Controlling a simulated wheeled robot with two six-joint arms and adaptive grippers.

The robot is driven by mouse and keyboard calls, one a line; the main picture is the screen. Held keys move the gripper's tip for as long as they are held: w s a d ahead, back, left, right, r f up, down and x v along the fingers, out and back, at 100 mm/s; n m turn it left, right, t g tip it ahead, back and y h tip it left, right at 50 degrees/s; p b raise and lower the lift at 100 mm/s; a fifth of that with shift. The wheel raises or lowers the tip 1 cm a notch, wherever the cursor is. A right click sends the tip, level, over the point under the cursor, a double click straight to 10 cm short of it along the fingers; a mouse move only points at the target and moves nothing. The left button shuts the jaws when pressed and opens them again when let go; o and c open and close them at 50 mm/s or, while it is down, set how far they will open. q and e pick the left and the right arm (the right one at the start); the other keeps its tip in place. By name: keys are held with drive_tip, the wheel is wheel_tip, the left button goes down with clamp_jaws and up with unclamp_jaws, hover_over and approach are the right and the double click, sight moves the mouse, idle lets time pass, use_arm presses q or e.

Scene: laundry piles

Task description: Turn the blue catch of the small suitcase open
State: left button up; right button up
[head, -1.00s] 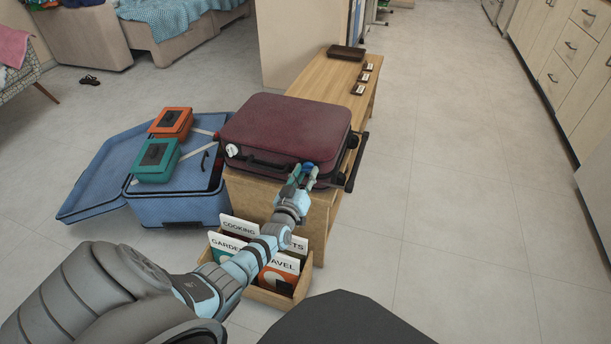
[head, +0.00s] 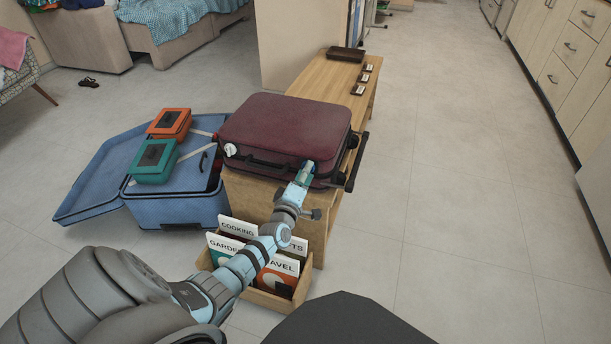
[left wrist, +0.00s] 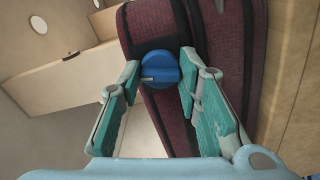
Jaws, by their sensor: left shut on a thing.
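The small maroon suitcase (head: 285,122) lies flat and closed on a wooden bench, its black handle (head: 264,162) facing me. The blue catch (left wrist: 161,69) is a round knob with a pale mark on the suitcase's front side. My left gripper (head: 307,171) is at the right part of that front and mostly hides the catch in the head view. In the left wrist view its teal fingers (left wrist: 159,70) are shut on the catch, one on each side. A white catch (head: 231,150) is at the left end of the same front. My right gripper is not in view.
A wooden box of book-like cards (head: 259,296) stands on the floor below my left arm. An open blue suitcase (head: 178,208) with a green case (head: 153,161) and orange case (head: 170,123) stands left of the bench (head: 329,72). Floor at right is clear.

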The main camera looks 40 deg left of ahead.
use_arm(q)
drive_tip(key=shift+n+b, duration=0.3)
drive_tip(key=shift+n, duration=1.2)
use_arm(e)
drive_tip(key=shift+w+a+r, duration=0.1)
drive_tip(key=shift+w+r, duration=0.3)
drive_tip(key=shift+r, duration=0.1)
use_arm(q)
drive_tip(key=o, duration=1.2)
drive_tip(key=shift+c, duration=0.2)
drive_tip(key=v, duration=1.2)
